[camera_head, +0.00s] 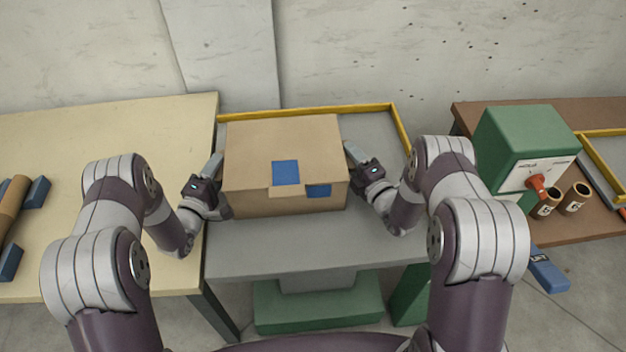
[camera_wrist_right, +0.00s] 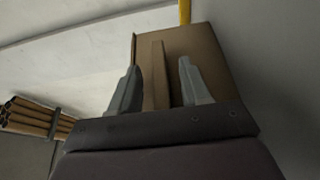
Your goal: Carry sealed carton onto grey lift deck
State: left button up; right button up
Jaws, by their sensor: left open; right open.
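The sealed carton (camera_head: 300,150) is a brown box with blue patches on its top edge and front. It sits upright on the grey lift deck (camera_head: 310,255), towards the back, and appears to rest on it. My left gripper (camera_head: 213,166) is open at the carton's left side. My right gripper (camera_head: 353,152) is open at its right side. Whether the fingertips touch the carton is unclear.
A pale table (camera_head: 110,125) stands left, holding a brown roll with dark blocks. A brown bench (camera_head: 560,230) stands right with a green machine (camera_head: 525,150) and two cups. The deck's front strip is clear.

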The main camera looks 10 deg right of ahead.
jog(key=shift+s, duration=0.15)
pick_arm(q)
jog(key=v, duration=1.1)
jog(key=shift+s+a, duration=0.15)
jog(key=shift+s, duration=0.2)
pick_arm(e)
jog(key=v, duration=1.1)
jog(key=shift+s+d, duration=0.2)
jog(key=shift+s, duration=0.15)
